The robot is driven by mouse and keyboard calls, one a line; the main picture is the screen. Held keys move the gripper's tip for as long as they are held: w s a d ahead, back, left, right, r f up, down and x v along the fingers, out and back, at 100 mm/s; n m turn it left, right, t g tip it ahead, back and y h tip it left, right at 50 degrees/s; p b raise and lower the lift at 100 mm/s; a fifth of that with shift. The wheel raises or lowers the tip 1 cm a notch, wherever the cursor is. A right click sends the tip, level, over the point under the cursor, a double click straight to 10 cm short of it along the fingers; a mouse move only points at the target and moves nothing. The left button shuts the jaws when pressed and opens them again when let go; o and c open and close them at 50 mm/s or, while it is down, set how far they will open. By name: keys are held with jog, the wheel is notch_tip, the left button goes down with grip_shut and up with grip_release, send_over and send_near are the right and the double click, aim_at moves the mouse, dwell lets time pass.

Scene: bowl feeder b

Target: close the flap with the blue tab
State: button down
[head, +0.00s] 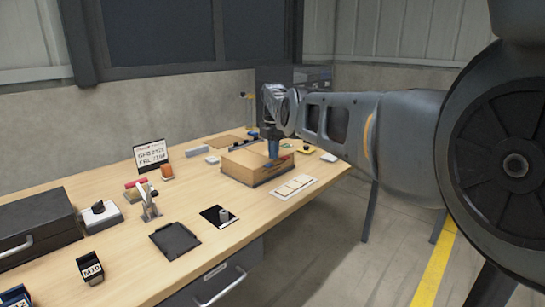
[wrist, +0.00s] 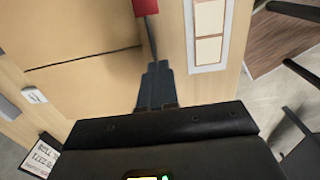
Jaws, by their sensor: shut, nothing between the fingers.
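A cardboard box (head: 238,171) stands on the table below my gripper. In the wrist view its tan top panel (wrist: 75,35) fills the upper left, with a dark seam across it. My gripper (head: 273,156) points down over the right part of the box. Its dark blue fingers (wrist: 157,68) are shut together with nothing between them. A red piece (wrist: 146,7) with a dark rod lies just beyond the fingertips, partly cut off by the frame. I cannot make out a blue tab for certain; the fingers may hide it.
A white card with pale panels (head: 296,186) lies right of the box, near the table edge. A sign (head: 150,155), an orange cup (head: 167,172) and a black tray (head: 175,241) stand to the left. Bare wood (head: 205,190) lies left of the box.

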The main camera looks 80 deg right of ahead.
jog(key=shift+s+d+f+b, duration=0.15)
jog(key=shift+d+f+b, duration=0.1)
jog(key=shift+f+b, duration=0.2)
jog(key=shift+s+d+f+b, duration=0.1)
jog(key=shift+d+f+b, duration=0.1)
jog(key=shift+f+b, duration=0.25)
jog(key=shift+f, duration=0.15)
